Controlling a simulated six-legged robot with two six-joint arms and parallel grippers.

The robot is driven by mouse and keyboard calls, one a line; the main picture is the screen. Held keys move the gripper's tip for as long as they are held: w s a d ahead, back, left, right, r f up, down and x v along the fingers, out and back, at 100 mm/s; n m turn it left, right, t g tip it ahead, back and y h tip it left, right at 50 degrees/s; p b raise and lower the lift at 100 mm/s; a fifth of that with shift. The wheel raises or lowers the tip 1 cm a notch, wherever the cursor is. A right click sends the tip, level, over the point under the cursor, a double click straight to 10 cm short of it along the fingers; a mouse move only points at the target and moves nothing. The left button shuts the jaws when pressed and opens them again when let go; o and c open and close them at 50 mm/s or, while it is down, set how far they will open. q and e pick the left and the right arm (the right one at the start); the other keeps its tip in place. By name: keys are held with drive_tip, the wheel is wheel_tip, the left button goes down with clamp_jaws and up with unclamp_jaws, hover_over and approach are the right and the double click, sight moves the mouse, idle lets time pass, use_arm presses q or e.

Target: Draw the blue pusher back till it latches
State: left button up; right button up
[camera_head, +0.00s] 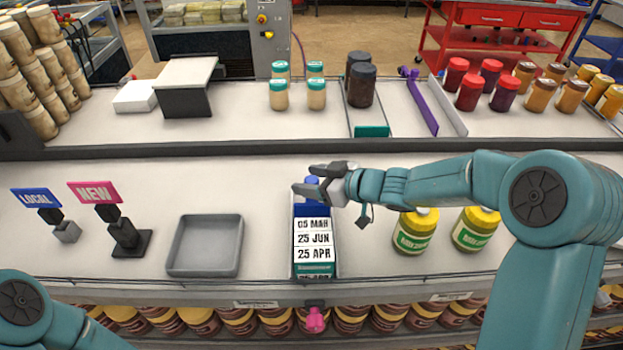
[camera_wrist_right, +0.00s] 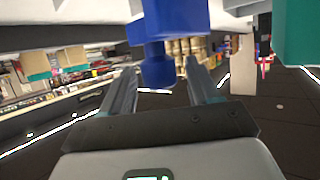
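The blue pusher (camera_head: 312,211) stands at the back end of a narrow tray (camera_head: 335,262) near the middle of the counter. Its round blue knob shows in the right wrist view (camera_wrist_right: 158,68). Date cards (camera_head: 313,240) marked 05 MAH, 25 JUN and 25 APR lie in the tray in front of the pusher. My right gripper (camera_head: 305,180) reaches in from the right, at the knob. Its fingers are apart, one on each side of the knob, with gaps showing in the wrist view (camera_wrist_right: 160,78). My left gripper is out of view; only part of that arm shows at lower left.
A grey empty tray (camera_head: 205,245) and LOCAL (camera_head: 36,196) and NEW (camera_head: 95,192) signs stand to the left. A shelf with jars (camera_head: 362,86) runs behind. Counter behind the grey tray is clear.

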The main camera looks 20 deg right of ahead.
drive_tip(key=shift+s, duration=0.15)
drive_tip(key=v, duration=1.6)
drive_tip(key=shift+r+p, duration=0.15)
drive_tip(key=shift+p, duration=0.25)
drive_tip(key=shift+s, duration=0.1)
